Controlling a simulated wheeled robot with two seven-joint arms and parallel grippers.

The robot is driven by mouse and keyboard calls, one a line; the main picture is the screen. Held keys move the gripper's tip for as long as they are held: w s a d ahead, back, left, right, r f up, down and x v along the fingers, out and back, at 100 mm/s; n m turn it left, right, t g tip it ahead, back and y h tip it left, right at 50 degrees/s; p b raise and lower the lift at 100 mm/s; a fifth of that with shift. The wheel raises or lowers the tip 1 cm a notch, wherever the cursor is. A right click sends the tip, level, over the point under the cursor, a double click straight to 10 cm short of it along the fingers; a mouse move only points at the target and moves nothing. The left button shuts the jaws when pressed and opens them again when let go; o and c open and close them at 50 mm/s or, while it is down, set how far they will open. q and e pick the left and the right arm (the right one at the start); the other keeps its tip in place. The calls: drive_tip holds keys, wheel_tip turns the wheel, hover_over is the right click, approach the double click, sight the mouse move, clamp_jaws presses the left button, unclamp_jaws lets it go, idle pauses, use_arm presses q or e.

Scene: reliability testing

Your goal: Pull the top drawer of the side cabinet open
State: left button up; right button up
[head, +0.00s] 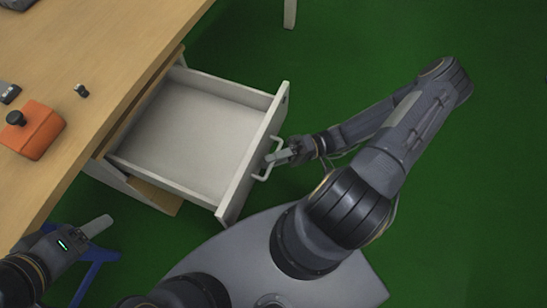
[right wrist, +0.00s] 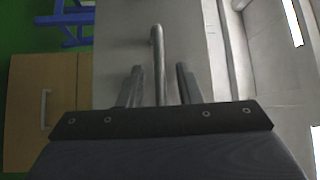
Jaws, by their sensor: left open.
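The side cabinet's top drawer (head: 185,135) is pulled far out from under the wooden table top in the head view; its white inside is empty. Its pale front (head: 253,150) carries a bar handle (head: 266,163). My right gripper (head: 277,157) is at this handle. In the right wrist view the handle (right wrist: 157,65) stands between the two fingers, with a gap seen on either side, so the gripper looks open around it. My left gripper (head: 97,227) is open and empty at the lower left, away from the drawer.
The wooden table top (head: 100,50) holds an orange block-like object (head: 33,128) with a black knob and small dark items. A lower wooden front (right wrist: 40,110) with a handle shows in the right wrist view. A blue frame (head: 95,265) stands below my left gripper. Green floor is clear at right.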

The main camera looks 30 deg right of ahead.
drive_tip(key=s+d+f, duration=0.1)
drive_tip(key=d, duration=0.6)
drive_tip(key=shift+d, duration=0.3)
idle(0.4)
drive_tip(key=s+a+r+t+h+p, duration=0.1)
drive_tip(key=r+h+p, duration=0.4)
drive_tip(key=r, duration=1)
drive_tip(key=s+a+r+m+t+h+p, duration=0.1)
drive_tip(key=a+r+h+p, duration=0.2)
drive_tip(key=r+p, duration=0.7)
drive_tip(key=s+a+r+h+p, duration=0.1)
drive_tip(key=r+h+p, duration=0.6)
drive_tip(key=r, duration=1.4)
drive_tip(key=shift+s+a+m+t+h+p, duration=0.3)
drive_tip(key=shift+s+a+m+t+p, duration=0.1)
drive_tip(key=shift+a+p, duration=0.25)
